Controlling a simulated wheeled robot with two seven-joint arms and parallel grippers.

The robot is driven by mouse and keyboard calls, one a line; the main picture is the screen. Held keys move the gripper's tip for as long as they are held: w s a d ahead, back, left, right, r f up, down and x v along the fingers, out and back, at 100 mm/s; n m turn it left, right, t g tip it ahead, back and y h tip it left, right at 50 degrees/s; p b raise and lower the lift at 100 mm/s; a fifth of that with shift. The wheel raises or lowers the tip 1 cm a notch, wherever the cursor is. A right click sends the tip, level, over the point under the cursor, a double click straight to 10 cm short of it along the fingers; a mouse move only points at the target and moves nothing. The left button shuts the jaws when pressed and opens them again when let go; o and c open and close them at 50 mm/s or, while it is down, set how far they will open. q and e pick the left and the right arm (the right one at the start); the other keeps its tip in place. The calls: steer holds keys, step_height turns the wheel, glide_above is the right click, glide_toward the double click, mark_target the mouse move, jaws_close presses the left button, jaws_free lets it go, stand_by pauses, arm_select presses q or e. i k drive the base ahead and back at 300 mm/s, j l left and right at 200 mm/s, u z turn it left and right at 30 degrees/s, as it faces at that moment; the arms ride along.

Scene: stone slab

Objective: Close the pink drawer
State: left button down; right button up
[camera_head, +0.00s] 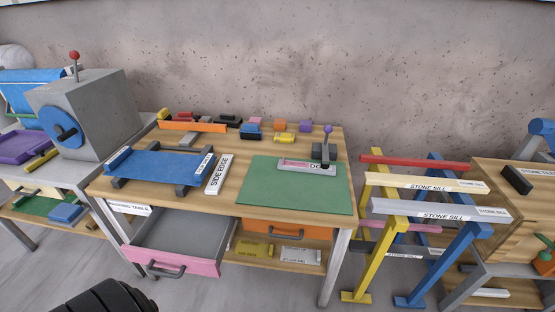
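The pink drawer (172,261) is pulled out from under the left half of the wooden table (230,205). Its pink front with a dark bar handle (168,272) faces me, and its grey inside (185,232) shows empty. I see neither of my grippers in the head view. A dark ribbed shape shows at the lower left edge, in front of and below the drawer, and I cannot tell which part it is.
An orange drawer (273,229) to the right looks shut. A shelf (262,257) below it holds a yellow and a whitish block. Yellow and blue trestles (440,255) bearing stone sills stand right of the table. A grey machine (86,115) stands left. Floor before the table looks clear.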

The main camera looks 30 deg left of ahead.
mark_target(195, 243)
steer(key=u, duration=2.25)
